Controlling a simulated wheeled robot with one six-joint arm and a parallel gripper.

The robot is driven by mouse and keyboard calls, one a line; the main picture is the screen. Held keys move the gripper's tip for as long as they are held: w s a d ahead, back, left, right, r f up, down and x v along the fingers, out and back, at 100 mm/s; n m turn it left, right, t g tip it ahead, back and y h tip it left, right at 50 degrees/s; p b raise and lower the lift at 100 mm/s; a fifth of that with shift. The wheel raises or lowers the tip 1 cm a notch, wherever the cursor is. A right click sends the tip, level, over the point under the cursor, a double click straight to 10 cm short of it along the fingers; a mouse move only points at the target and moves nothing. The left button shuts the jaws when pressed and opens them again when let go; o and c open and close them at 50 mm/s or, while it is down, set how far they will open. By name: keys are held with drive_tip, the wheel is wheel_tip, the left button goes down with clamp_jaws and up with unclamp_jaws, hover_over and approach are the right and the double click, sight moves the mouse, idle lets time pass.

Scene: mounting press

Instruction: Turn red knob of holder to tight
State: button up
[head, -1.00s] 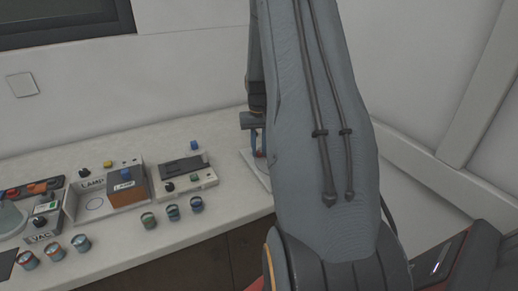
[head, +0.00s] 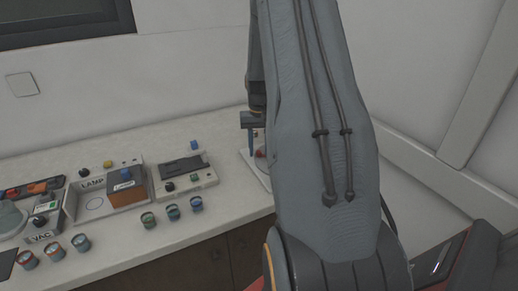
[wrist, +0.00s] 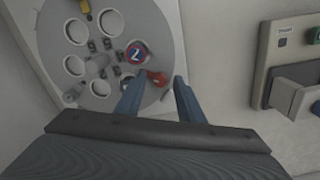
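The holder (wrist: 110,20) is a round grey disc with several holes on a pale square plate, in the upper left of the wrist view. Its small red knob (wrist: 157,78) sits at the disc's lower right edge, beside a round piece marked 2 (wrist: 137,52) in one hole. My gripper (wrist: 162,82) is open, its two blue fingers apart with the knob between or just beyond their tips. I cannot tell whether either finger touches it. In the head view my gripper (head: 254,135) is above the holder plate (head: 252,168), most of which my arm hides.
A box with a dark handle-like part (wrist: 295,85) stands at the right in the wrist view. Left along the counter in the head view are a LAMP unit (head: 92,184), a VAC unit (head: 42,226) and several small cups (head: 172,211). Wall stands behind.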

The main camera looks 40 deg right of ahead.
sight(259, 152)
drive_tip(key=shift+r+b, duration=1.05)
drive_tip(key=shift+r, duration=2.85)
drive_tip(key=s+a+n, duration=0.2)
drive_tip(key=a, duration=0.8)
drive_tip(key=s+a+n, duration=0.1)
drive_tip(key=s+a, duration=0.1)
drive_tip(key=a, duration=0.7)
drive_tip(key=s+a+f+n+t, duration=0.1)
drive_tip(key=s+a+n, duration=0.2)
drive_tip(key=s+a, duration=0.9)
drive_tip(key=shift+a+f+n, duration=0.25)
drive_tip(key=shift+a+n, duration=0.15)
drive_tip(key=shift+a, duration=0.4)
